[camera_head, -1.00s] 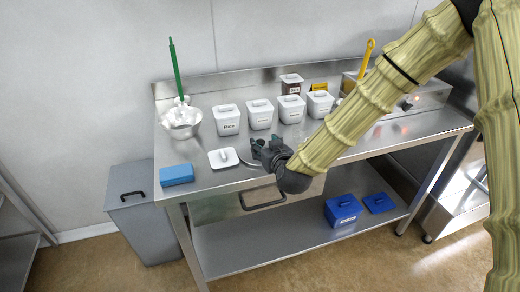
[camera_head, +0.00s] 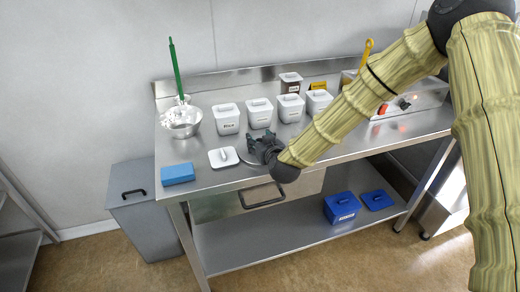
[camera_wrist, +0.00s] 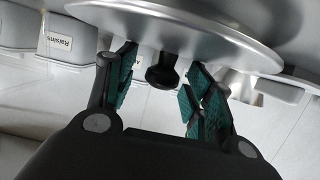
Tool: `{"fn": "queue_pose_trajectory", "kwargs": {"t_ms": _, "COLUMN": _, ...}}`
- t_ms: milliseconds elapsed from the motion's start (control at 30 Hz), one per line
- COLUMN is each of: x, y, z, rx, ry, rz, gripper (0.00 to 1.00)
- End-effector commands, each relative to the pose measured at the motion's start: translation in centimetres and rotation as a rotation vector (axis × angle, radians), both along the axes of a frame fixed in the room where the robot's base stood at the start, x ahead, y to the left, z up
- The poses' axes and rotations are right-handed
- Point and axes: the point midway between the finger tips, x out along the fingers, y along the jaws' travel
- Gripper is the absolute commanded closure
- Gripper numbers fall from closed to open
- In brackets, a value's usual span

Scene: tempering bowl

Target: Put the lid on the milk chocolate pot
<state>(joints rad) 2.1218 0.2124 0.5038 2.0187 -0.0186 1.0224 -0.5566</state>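A round metal lid with a black knob (camera_wrist: 162,72) fills the top of the wrist view; its metal disc (camera_wrist: 190,25) shows clearly there. In the head view a sliver of the lid (camera_head: 247,158) shows on the steel table beside my gripper (camera_head: 260,148). My gripper is open, as the wrist view shows (camera_wrist: 165,65). Its two green-padded fingers stand on either side of the knob, with gaps on both sides. I cannot make out the milk chocolate pot; my arm covers part of the right end of the table.
White lidded boxes (camera_head: 228,119) stand in a row behind my gripper. A white lid (camera_head: 223,157) and a blue block (camera_head: 177,174) lie to its left. A metal bowl (camera_head: 184,125) stands back left. A steel unit (camera_head: 420,101) with red lights stands back right.

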Motion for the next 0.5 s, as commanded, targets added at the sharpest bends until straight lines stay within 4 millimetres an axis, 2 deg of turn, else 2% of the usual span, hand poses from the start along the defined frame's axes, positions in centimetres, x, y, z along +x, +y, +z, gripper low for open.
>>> {"fn": "queue_pose_trajectory", "kwargs": {"t_ms": 33, "x": 0.0, "y": -0.01, "z": 0.01, "rx": 0.0, "ry": 0.0, "rz": 0.0, "gripper": 0.61}}
{"fn": "queue_pose_trajectory", "kwargs": {"t_ms": 200, "x": -0.01, "y": -0.01, "z": 0.02, "rx": 0.0, "ry": 0.0, "rz": 0.0, "gripper": 0.92}}
{"fn": "queue_pose_trajectory", "kwargs": {"t_ms": 267, "x": -0.01, "y": -0.01, "z": 0.02, "rx": 0.0, "ry": 0.0, "rz": 0.0, "gripper": 1.0}}
{"fn": "queue_pose_trajectory", "kwargs": {"t_ms": 500, "x": 0.0, "y": -0.01, "z": 0.08, "rx": 0.0, "ry": -0.001, "rz": 0.0, "gripper": 1.0}}
